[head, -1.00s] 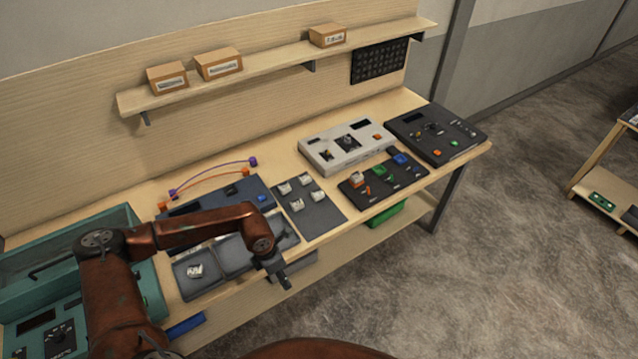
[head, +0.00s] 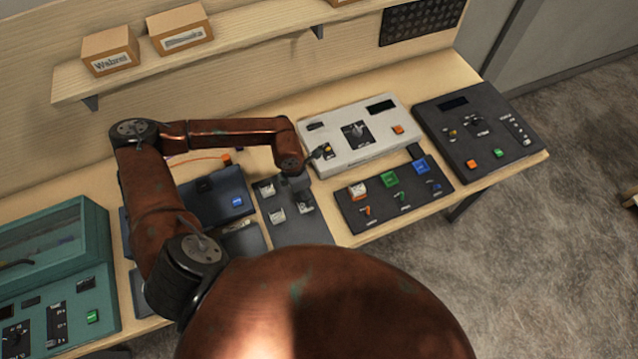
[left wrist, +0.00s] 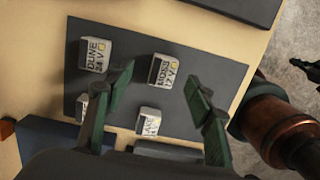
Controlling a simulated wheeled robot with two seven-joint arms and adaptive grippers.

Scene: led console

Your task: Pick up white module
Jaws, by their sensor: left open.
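Several white modules sit on a dark grey mat (left wrist: 215,68). In the left wrist view, one module labelled 12 V (left wrist: 163,75) lies between and beyond the fingers of my left gripper (left wrist: 158,76). A module labelled 24 V (left wrist: 95,54) is to its left, another (left wrist: 149,121) is lower down, and one (left wrist: 82,106) is partly hidden by the left finger. My left gripper also shows in the head view (head: 303,194), low over the mat's right part beside a module (head: 306,207). It is open and holds nothing; I cannot tell its height.
A black board (head: 345,213) with coloured modules lies right of the mat. A white console (head: 378,150) and a black console (head: 500,115) stand behind and right. A blue console (head: 222,207) is left, and a teal case (head: 60,290) is further left.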

